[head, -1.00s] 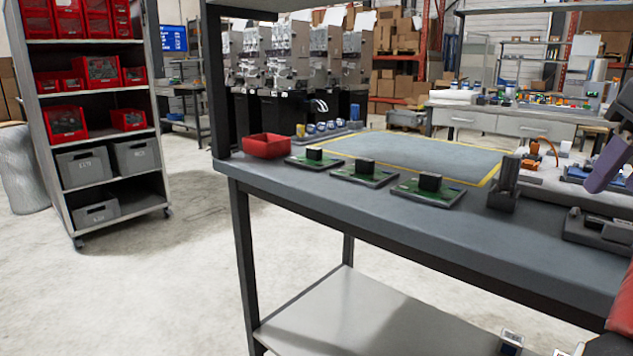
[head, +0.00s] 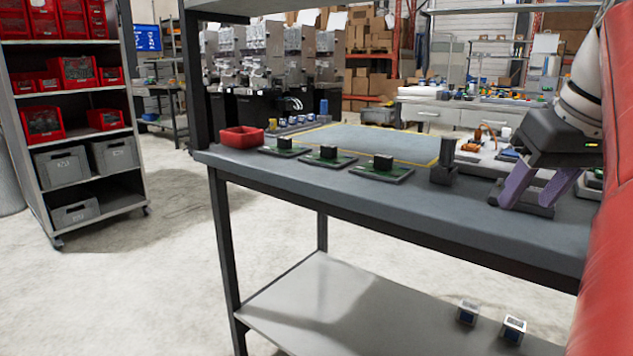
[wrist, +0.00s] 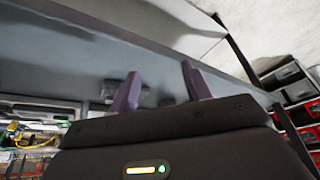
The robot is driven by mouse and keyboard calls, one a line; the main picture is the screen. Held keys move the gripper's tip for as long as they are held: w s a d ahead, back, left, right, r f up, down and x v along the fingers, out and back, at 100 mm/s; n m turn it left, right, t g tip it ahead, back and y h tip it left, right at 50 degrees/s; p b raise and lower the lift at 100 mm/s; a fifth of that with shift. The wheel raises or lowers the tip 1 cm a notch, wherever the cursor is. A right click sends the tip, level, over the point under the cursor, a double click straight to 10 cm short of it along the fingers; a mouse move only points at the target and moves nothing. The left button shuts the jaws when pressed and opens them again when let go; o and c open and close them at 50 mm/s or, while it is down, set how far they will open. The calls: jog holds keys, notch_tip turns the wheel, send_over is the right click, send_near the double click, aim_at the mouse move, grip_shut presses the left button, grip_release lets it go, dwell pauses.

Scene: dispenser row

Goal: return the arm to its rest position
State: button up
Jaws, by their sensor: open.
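My gripper (head: 532,187) is at the right of the head view, with two purple fingers pointing down over the right part of the grey workbench (head: 410,205). The fingers are apart, with nothing between them. In the wrist view my gripper (wrist: 160,88) also shows its two purple fingers spread, with the bench surface beyond. A red arm part of mine fills the right edge of the head view. The fingertips overlap a dark fixture in the picture; I cannot tell whether they touch it.
A red bin (head: 241,137), several green boards with black blocks and a dark upright holder (head: 443,160) stand on the bench. Two small boxes lie on the lower shelf (head: 340,305). A wheeled rack (head: 75,130) stands left. The floor between is clear.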

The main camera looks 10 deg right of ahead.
jog(key=s+a+f, duration=0.1)
jog(key=a+f, duration=0.9)
jog(key=f, duration=0.4)
jog(key=s+a+f+n+t, duration=0.1)
jog(key=s+a+f, duration=0.1)
jog(key=a+f, duration=0.8)
notch_tip(320, 180, down, 4)
jog(key=shift+a+f, duration=0.1)
jog(key=shift+a, duration=0.2)
